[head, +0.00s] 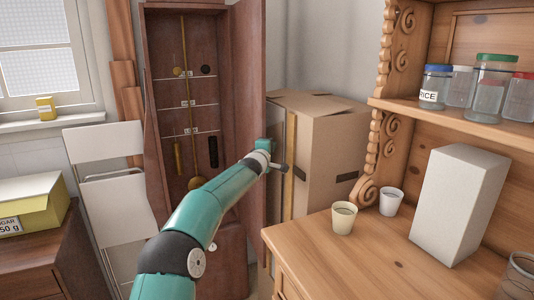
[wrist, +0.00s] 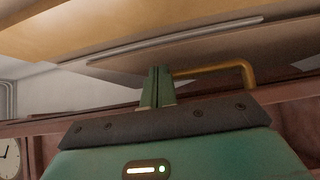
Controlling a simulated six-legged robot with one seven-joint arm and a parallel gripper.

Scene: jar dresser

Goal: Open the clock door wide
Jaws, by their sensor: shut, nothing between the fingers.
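The tall dark-red clock case (head: 158,75) stands at the back centre in the head view. Its front is open, showing hanging weights and thin rods inside. The clock door (head: 248,75) stands swung out at the case's right side, seen at a steep angle. My gripper (head: 277,166) is at the right side of the door, beside its outer edge; its contact with the door is unclear. In the wrist view the green fingers (wrist: 156,86) are together and empty, beside a bent brass bar (wrist: 242,72). A white dial (wrist: 10,160) shows at the lower left.
A cardboard box (head: 330,155) stands close right of the door, leaving little room there. A wooden dresser (head: 375,255) with cups, a white box and jars is at the right. A folded white chair (head: 105,165) leans left of the case.

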